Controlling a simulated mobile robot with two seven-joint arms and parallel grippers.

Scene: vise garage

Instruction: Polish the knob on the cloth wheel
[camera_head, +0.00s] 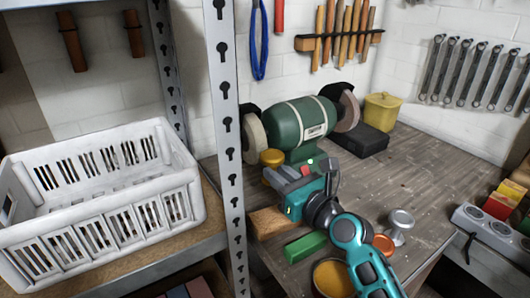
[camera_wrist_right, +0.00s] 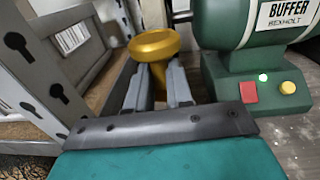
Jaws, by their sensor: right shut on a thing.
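A green bench buffer (camera_head: 305,122) stands on the workbench, with a pale wheel (camera_head: 254,140) at its left end and a darker wheel (camera_head: 348,108) at its right. The pale wheel looks like cloth. My right gripper (camera_head: 275,178) is shut on a brass knob (camera_head: 271,157), just in front of the pale wheel. In the wrist view the knob (camera_wrist_right: 162,44) stands up between the fingers (camera_wrist_right: 160,88), round head outward and stem gripped. Whether it touches the wheel cannot be told. The buffer body (camera_wrist_right: 250,40) is right of it. My left gripper is not in view.
A metal shelf post (camera_head: 226,130) and a white crate (camera_head: 100,210) are on the left. A silver knob (camera_head: 400,222), a green block (camera_head: 305,247), a wooden block (camera_head: 268,222) and an open tin (camera_head: 332,278) lie around my right arm.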

